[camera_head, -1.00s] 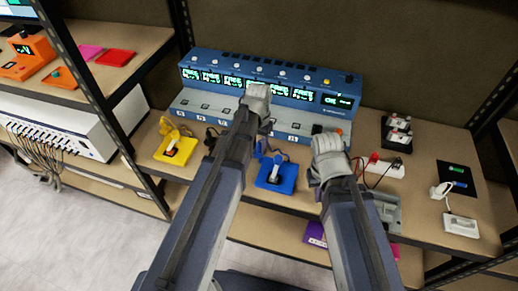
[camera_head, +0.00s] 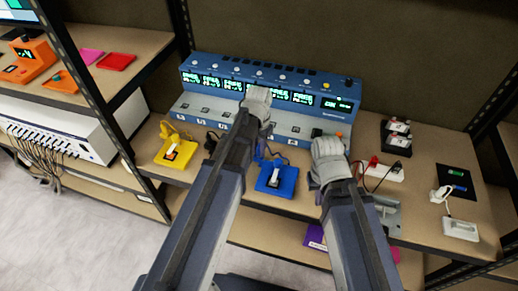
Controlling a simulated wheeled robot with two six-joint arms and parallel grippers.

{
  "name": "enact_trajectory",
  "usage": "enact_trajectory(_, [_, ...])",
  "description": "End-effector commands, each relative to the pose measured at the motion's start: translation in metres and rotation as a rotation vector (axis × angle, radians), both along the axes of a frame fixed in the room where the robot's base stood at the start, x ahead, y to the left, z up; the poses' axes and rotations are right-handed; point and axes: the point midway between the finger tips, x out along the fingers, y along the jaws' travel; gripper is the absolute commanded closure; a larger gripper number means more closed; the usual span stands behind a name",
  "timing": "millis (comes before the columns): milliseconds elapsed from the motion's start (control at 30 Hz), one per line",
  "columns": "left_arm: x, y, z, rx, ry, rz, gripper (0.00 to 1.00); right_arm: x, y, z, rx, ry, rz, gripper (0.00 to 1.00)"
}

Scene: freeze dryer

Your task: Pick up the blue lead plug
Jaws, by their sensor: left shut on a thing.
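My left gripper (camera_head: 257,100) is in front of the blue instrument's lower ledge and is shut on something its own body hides. A blue lead (camera_head: 262,152) runs from the blue block (camera_head: 277,178) up behind my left wrist, so the held thing appears to be the blue lead plug, though the plug itself does not show. My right gripper (camera_head: 328,150) is above the shelf, right of the blue block. Its fingertips are hidden and I cannot see whether it is open.
The blue instrument (camera_head: 210,87) with lit displays stands at the back. A yellow block (camera_head: 172,155) is left of the blue block. A white strip (camera_head: 388,172) with red and black leads and a dark rack (camera_head: 396,140) are on the right. Shelf posts stand on both sides.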

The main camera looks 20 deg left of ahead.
Motion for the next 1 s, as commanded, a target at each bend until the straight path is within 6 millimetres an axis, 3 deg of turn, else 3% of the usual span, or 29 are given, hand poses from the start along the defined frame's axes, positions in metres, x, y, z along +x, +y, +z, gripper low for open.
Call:
enact_trajectory(633, [0.000, 0.000, 0.088, 0.000, 0.000, 0.000, 1.00, 0.000, 0.000, 0.088, 0.000, 0.000, 0.000, 1.00])
enact_trajectory(1000, [0.000, 0.000, 0.096, 0.000, 0.000, 0.000, 1.00, 0.000, 0.000, 0.097, 0.000, 0.000, 0.000, 1.00])
